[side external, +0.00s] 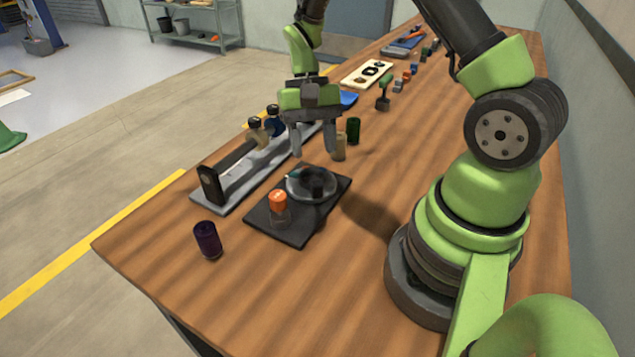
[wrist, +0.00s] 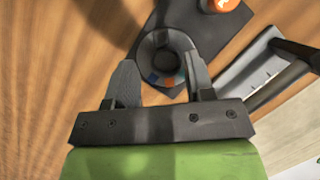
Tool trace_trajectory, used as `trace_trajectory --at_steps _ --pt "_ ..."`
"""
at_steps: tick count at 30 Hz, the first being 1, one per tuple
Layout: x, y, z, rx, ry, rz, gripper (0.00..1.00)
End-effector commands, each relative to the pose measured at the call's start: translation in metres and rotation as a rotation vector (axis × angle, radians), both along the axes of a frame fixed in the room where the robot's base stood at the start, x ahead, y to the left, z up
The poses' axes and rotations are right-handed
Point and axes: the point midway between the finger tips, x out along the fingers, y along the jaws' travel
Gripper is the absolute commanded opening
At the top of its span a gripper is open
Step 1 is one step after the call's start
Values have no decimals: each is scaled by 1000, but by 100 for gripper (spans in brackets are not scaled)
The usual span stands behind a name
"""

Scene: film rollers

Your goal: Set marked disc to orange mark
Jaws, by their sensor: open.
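The marked disc (side external: 300,183) is a grey round disc lying on a dark base plate (side external: 287,231), with a dark knob standing up on it. In the wrist view the disc (wrist: 148,53) shows partly, with blue, orange and teal marks on its near edge. An orange-topped post (side external: 278,203) stands on the same plate next to the disc. My gripper (side external: 312,152) is open and empty above the far side of the disc. In the wrist view its fingers (wrist: 162,80) sit near the disc's near edge, with some of the disc between them. I cannot tell how high they are above it.
A dark purple cylinder (side external: 207,240) stands near the front edge. A tan cylinder (side external: 340,147) and a dark green cylinder (side external: 353,130) stand close behind my gripper. The wood right of the plate is clear.

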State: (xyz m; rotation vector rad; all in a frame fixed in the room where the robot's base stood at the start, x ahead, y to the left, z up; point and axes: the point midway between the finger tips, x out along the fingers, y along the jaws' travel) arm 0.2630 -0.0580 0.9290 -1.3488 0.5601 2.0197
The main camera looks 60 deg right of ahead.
Motion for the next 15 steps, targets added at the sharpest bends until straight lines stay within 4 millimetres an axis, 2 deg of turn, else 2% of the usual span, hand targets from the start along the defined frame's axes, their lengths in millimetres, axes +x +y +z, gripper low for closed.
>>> trace_trajectory --at_steps 3,9,15 --pt "-8 7 -22 3 8 2 49" --pt "-17 16 -54 2 5 2 49" --pt "-21 21 -69 0 1 3 49"
